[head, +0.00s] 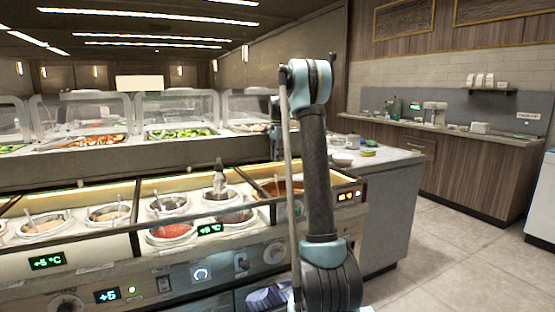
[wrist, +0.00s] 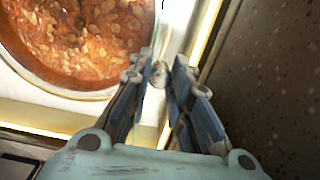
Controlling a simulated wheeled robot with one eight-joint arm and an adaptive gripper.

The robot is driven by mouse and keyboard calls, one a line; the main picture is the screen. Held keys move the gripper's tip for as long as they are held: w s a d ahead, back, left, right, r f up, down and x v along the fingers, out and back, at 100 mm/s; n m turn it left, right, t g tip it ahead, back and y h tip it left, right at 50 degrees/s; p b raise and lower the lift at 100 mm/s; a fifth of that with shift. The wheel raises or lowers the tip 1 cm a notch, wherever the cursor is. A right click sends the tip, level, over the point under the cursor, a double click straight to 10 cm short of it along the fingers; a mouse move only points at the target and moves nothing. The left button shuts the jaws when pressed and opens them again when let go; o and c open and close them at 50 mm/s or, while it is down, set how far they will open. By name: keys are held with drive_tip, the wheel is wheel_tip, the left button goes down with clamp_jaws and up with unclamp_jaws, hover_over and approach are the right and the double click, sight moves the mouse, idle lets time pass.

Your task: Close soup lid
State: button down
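In the wrist view, a round well of chunky red-orange soup (wrist: 85,40) lies uncovered at the upper left, inside a pale rim. The soup (head: 284,188) also shows in the head view, partly behind my arm. My gripper (wrist: 162,74) is beside the well's right edge, its two fingers apart. A small grey roundish piece (wrist: 159,73) shows between the fingertips; I cannot tell whether it belongs to the lid or whether the fingers touch it. A thin greenish line above the fingertips may be a clear edge. No lid is clearly seen. In the head view my gripper is hidden.
Several sauce wells with spoons, such as the red sauce well (head: 172,231), line the counter left of the soup. Glass guards (head: 178,108) stand behind. A dark speckled surface (wrist: 265,85) lies right of my gripper. The floor (head: 465,262) at right is clear.

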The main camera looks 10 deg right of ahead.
drive_tip(key=shift+s, duration=0.1)
drive_tip(key=s+d, duration=0.3)
drive_tip(key=s, duration=0.7)
drive_tip(key=s+d, duration=0.3)
drive_tip(key=s, duration=0.7)
drive_tip(key=s+d, duration=0.4)
drive_tip(key=s, duration=0.6)
drive_tip(key=shift+s, duration=0.35)
drive_tip(key=c, duration=1.4)
unclamp_jaws()
drive_tip(key=shift+c, duration=0.2)
drive_tip(key=shift+r, duration=0.15)
wheel_tip(320, 180, up, 12)
